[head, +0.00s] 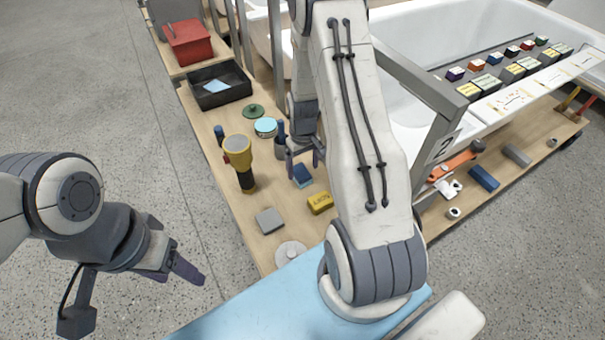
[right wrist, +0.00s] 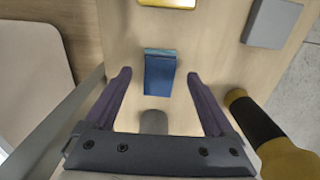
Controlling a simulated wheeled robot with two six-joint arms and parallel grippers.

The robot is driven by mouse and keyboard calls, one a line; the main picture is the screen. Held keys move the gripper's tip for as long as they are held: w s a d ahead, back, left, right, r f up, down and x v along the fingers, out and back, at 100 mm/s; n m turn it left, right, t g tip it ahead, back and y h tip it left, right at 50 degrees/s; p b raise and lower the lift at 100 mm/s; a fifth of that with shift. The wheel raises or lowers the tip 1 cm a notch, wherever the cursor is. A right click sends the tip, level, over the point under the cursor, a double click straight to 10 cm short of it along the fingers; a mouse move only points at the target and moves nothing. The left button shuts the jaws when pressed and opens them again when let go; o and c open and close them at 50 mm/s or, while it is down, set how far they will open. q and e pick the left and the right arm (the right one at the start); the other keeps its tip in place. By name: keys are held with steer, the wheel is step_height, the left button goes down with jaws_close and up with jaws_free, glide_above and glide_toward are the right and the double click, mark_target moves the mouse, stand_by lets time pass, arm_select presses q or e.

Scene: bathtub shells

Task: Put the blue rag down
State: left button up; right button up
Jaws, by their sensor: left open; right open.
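The blue rag (head: 302,175) looks like a small folded dark blue block and lies on the wooden shelf board. In the right wrist view the rag (right wrist: 160,74) lies between and beyond the fingertips, with clear gaps on both sides. My right gripper (head: 304,156) is open just above or behind the rag, partly hidden by my right arm. Its two purple fingers show in the right wrist view (right wrist: 158,85). My left gripper (head: 178,268) is open and empty, over the floor to the left of the board.
A yellow-and-black flashlight (head: 239,160), a grey block (head: 269,220) and a yellow block (head: 320,203) stand near the rag. A black tray (head: 222,99) with a light blue piece and a red box (head: 188,43) are farther back. A white bathtub (head: 411,130) is at right.

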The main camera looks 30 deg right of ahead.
mark_target(303, 175)
step_height(303, 175, up, 8)
steer(key=s+a+r+n, duration=0.1)
steer(key=a+r, duration=0.2)
steer(key=a, duration=0.2)
steer(key=a+r+n, duration=0.1)
steer(key=a+r, duration=0.2)
steer(key=a, duration=0.3)
steer(key=s+a+r+n, duration=0.3)
steer(key=s+a+r, duration=0.1)
steer(key=s+a, duration=0.4)
steer(key=s+a+r+n+y, duration=0.1)
steer(key=s+a+r, duration=0.4)
steer(key=s, duration=0.7)
steer(key=a+n, duration=0.1)
steer(key=a, duration=0.1)
steer(key=shift+s+a+n, duration=0.4)
